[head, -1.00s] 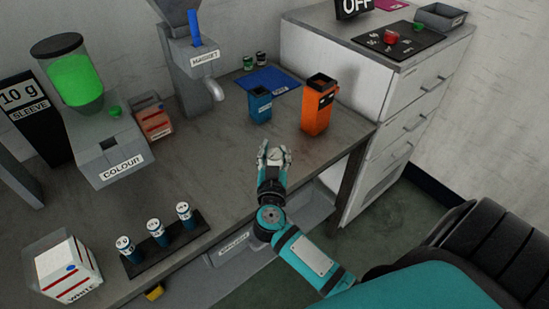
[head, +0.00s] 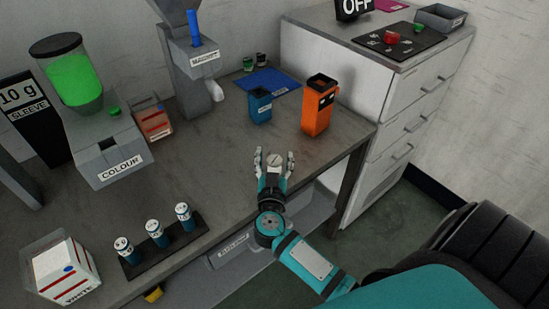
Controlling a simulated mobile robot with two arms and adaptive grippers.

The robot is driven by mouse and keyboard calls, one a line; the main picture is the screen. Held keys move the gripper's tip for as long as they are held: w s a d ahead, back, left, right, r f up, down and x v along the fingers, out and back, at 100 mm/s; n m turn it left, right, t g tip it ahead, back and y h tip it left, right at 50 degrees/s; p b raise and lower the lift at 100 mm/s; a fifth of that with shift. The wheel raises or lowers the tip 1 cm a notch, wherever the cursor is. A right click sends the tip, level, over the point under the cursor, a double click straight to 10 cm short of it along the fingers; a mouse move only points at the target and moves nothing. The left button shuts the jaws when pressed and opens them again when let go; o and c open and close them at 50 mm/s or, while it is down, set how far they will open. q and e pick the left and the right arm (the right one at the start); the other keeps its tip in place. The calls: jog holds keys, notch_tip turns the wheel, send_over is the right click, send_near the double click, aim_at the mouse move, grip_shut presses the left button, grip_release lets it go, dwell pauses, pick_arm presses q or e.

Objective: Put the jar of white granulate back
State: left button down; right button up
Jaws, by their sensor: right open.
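A clear-sided box labelled WHITE (head: 62,272) stands at the lower left of the table. Three small blue jars with pale tops (head: 153,228) stand in a dark rack (head: 160,248) beside it. A blue cup (head: 260,106) and an orange bin (head: 318,105) stand upright near the right end of the table. I cannot tell which vessel is the jar of white granulate. My right gripper (head: 274,160) is open with nothing visible between its fingers, near the table's front edge, in front of the blue cup and apart from it. My left gripper is out of view.
A COLOUR machine (head: 108,150) with a green hopper and a magnet unit (head: 195,75) stand at the back. A blue mat (head: 270,84) lies behind the blue cup, near two tiny jars (head: 254,62). A drawer cabinet (head: 385,110) stands right. The table's middle is clear.

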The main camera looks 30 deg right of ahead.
jog(key=v, duration=1.2)
jog(key=shift+r, duration=0.15)
